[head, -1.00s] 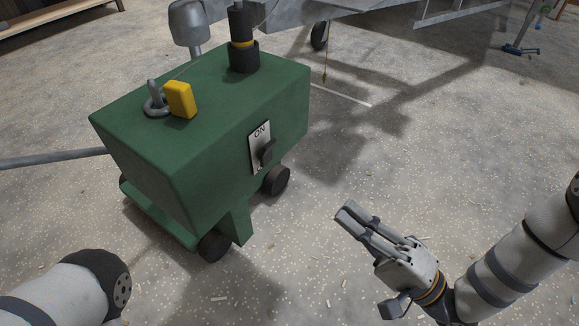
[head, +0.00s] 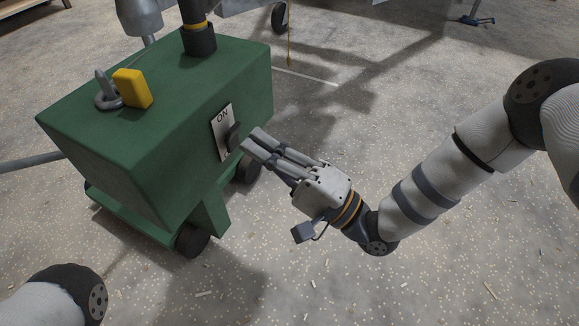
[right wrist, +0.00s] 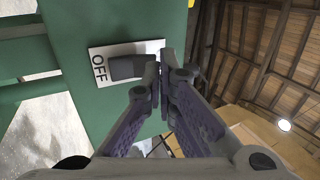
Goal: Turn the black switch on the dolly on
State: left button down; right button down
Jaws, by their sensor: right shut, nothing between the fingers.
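The green dolly (head: 140,150) stands on the floor at the left of the head view. On its side facing right is a pale switch plate (head: 217,118), marked ON at its top, with the black switch (head: 234,136) on it. The right wrist view shows the plate (right wrist: 97,52) with OFF at its left end, and the switch (right wrist: 124,67). My right gripper (head: 256,142) is shut and empty, its fingertips just right of the switch. In the right wrist view the fingertips (right wrist: 162,84) hide the plate's far end. I cannot tell whether they touch. My left gripper is out of view.
A yellow block (head: 133,88), a grey shackle (head: 106,92) and a black post (head: 198,38) are on the dolly's top. A grey bar (head: 30,162) sticks out to the left.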

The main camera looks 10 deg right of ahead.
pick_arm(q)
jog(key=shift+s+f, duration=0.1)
pick_arm(e)
jog(key=shift+x, duration=0.95)
